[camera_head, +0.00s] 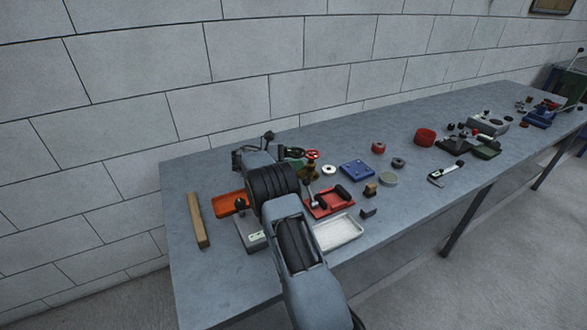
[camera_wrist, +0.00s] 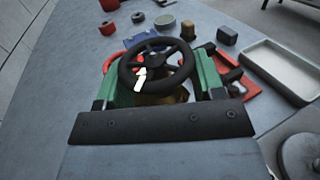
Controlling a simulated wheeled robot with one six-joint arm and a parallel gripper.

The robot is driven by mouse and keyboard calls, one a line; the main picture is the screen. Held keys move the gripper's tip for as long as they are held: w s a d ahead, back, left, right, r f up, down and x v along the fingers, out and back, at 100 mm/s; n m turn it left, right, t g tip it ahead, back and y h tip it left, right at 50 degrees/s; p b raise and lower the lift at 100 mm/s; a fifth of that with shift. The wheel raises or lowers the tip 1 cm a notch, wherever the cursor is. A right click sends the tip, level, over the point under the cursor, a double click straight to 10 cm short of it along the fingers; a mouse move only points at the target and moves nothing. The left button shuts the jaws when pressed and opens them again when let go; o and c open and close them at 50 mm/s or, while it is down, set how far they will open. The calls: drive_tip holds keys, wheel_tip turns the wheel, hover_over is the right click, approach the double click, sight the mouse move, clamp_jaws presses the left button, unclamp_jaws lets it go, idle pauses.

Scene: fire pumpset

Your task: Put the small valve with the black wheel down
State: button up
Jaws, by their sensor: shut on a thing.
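The small valve with the black wheel (camera_wrist: 158,66) is between the green fingers of my gripper (camera_wrist: 163,80) in the wrist view. The gripper is shut on it. The wheel faces the camera, and part of the brass body (camera_wrist: 166,97) shows below it; the dark gripper bar hides the rest. In the head view my arm largely hides my gripper, and the black wheel (camera_head: 294,153) shows just past the wrist over the left part of the bench. I cannot tell whether the valve's base touches the bench.
A valve with a red wheel (camera_head: 312,154) is close to the right of the held valve. An orange tray (camera_head: 224,204) and wooden bar (camera_head: 198,220) lie left. Bare bench (camera_head: 300,136) shows behind.

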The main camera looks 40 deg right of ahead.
drive_tip(key=shift+w+f, duration=0.55)
drive_tip(key=shift+f, duration=1.6)
